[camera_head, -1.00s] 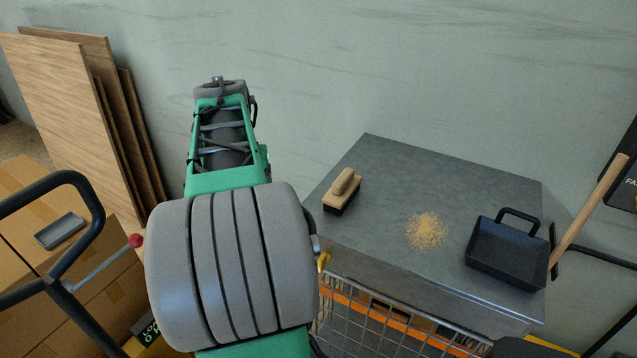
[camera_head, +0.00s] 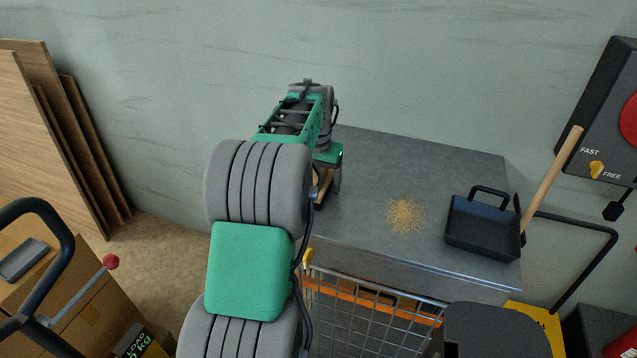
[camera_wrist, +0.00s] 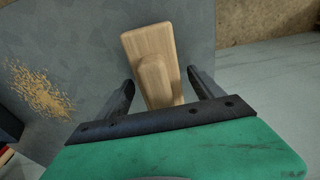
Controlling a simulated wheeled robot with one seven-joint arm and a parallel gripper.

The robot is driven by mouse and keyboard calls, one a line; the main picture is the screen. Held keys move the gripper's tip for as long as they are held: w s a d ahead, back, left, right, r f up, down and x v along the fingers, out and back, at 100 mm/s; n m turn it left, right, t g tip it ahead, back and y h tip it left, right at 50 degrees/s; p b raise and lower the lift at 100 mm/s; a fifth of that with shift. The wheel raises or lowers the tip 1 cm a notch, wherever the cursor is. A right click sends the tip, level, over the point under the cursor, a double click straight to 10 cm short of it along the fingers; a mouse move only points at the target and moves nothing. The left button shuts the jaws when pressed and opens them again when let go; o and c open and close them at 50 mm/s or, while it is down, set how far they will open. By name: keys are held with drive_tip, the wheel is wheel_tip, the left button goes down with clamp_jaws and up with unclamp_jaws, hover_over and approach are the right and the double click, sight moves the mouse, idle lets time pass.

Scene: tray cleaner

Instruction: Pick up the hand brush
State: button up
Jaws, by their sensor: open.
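The hand brush (camera_wrist: 151,56) is a pale wooden block with a raised wooden grip. In the wrist view it lies between the two dark fingers of my gripper (camera_wrist: 163,88), which are open, with a gap visible on each side. In the head view my arm hides most of the brush (camera_head: 323,190), and only a bit of wood shows at the left edge of the grey table (camera_head: 440,160). My gripper (camera_head: 331,182) is over that spot in the head view, partly hidden by my arm.
Tan crumbs (camera_head: 404,215) lie mid-table. A black dustpan (camera_head: 482,228) with a wooden stick beside it stands at the right. A wire basket (camera_head: 375,315) is in front of the table. Cardboard boxes (camera_head: 90,310) and wooden boards (camera_head: 40,150) are at the left.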

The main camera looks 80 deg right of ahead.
drive_tip(key=shift+c, duration=0.4)
drive_tip(key=shift+r, duration=0.1)
drive_tip(key=c, duration=1.5)
